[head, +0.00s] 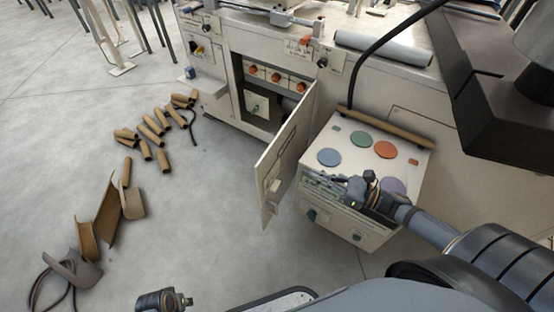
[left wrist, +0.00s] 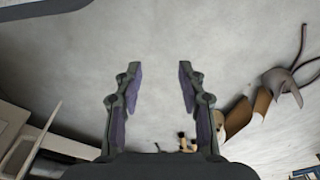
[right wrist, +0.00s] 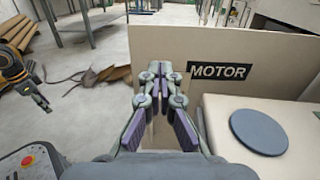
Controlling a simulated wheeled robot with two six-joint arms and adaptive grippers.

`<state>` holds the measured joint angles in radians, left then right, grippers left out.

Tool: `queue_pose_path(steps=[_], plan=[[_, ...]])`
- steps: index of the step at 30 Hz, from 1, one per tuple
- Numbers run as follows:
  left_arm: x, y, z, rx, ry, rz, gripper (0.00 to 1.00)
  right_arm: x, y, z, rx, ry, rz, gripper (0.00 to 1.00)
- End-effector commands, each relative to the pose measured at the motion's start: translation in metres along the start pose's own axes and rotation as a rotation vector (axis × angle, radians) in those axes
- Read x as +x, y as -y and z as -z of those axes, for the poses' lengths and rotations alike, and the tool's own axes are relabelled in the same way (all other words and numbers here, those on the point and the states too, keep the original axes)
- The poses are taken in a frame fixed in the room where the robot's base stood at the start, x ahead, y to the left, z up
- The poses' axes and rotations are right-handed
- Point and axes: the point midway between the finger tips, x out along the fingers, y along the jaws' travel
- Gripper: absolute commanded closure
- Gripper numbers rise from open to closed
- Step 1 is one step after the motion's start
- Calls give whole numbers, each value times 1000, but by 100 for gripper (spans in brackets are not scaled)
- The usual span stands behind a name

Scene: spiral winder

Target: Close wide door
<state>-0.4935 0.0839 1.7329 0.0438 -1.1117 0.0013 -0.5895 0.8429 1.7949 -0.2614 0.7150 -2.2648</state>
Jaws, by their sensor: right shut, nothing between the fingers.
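The wide door (head: 290,152) is a beige panel that stands swung open from the machine cabinet, with a small handle plate (head: 272,186) near its outer edge. In the right wrist view the door (right wrist: 235,50) fills the middle and carries a black MOTOR label (right wrist: 217,71). My right gripper (head: 355,188) is shut and empty, to the right of the door over the front of the low box. In the right wrist view its fingertips (right wrist: 160,72) overlap the door; contact cannot be told. My left gripper (left wrist: 158,72) is open and empty, over bare floor.
The low box (head: 330,138) with coloured discs stands right of the door. Several cardboard tubes (head: 150,126) and curved pieces (head: 105,220) lie on the floor at left. Floor left of the door is clear.

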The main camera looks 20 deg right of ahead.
Motion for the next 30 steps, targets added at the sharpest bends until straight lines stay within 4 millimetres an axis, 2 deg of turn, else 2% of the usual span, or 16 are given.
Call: queue_pose_path(steps=[6,15,18,20,30], plan=[[-36,-9,12,6,0,-18,60,19,0,3,0,4,0,100],[-101,-22,13,22,-3,-50,60,47,0,3,1,5,2,100],[-78,-29,12,22,-61,-74,60,65,0,6,0,9,1,100],[-70,-32,14,20,-103,-87,60,76,0,4,0,11,4,100],[-68,-36,18,17,-148,-100,60,120,1,-2,6,8,5,100]])
